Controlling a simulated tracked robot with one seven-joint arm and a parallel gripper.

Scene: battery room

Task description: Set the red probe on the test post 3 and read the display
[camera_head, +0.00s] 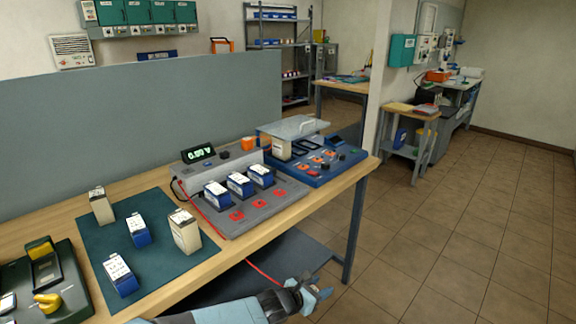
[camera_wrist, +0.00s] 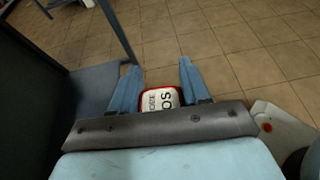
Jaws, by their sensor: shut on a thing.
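My gripper (camera_head: 311,288) is low in front of the bench, below the top's front edge. In the wrist view its two blue fingers (camera_wrist: 158,68) are shut on a red-rimmed piece with a white lettered label, apparently the red probe (camera_wrist: 160,99). A red cable (camera_head: 263,272) runs towards the gripper; another stretch (camera_head: 205,216) lies along the grey tester (camera_head: 235,227). The tester has three red squares, apparently the test posts (camera_head: 258,204), in front of three blue-and-white batteries (camera_head: 239,184). Their numbers are unreadable. The display (camera_head: 199,154) glows green, apparently 0.00 V.
A green mat (camera_head: 160,267) with several batteries lies left of the tester. A blue unit with a raised clear-looking cover (camera_head: 293,127) stands at its right. A bench leg (camera_head: 355,230) and lower shelf (camera_head: 285,255) are near my gripper. The tiled floor at right is clear.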

